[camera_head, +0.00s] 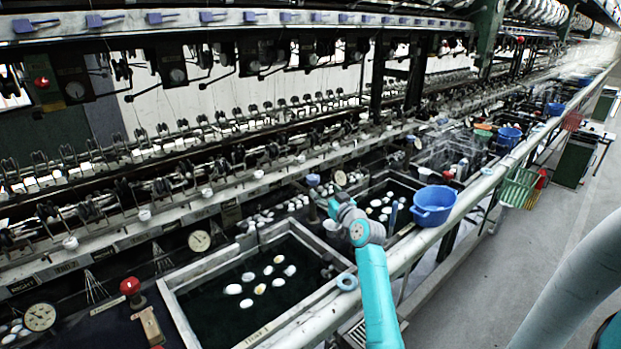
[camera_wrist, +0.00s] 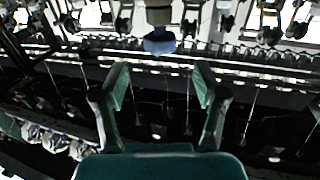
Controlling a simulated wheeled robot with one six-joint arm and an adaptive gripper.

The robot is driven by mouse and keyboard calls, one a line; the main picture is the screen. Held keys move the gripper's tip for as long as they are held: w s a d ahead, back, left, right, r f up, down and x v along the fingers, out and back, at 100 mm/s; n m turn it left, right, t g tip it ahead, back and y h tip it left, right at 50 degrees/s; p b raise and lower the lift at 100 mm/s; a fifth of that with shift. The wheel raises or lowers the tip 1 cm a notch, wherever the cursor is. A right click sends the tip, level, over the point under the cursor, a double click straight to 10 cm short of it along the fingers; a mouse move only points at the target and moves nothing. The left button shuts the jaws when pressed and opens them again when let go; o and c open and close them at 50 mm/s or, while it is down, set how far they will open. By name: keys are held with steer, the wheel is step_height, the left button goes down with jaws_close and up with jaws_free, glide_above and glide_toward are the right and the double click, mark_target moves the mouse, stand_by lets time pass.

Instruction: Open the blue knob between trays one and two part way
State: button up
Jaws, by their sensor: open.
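The blue knob (camera_head: 312,180) stands at the back edge between the near tray (camera_head: 180,303) and the tray to its right (camera_head: 412,184). In the wrist view the blue knob (camera_wrist: 160,43) hangs from a grey stem, in front of the fingertips and centred between them. My gripper (camera_wrist: 160,78) is open and empty, with a finger on either side of the picture's middle. The knob appears beyond the fingertips and apart from them. In the head view my teal arm reaches over the rail toward the knob, and its wrist hides most of the gripper.
A red knob (camera_head: 130,286) stands left of the near tray. Machinery runs close behind the trays.

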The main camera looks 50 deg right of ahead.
mark_target(316, 183)
steer(key=x, duration=0.9)
steer(key=shift+w+d, duration=0.1)
steer(key=shift+w, duration=0.05)
steer(key=c, duration=1.2)
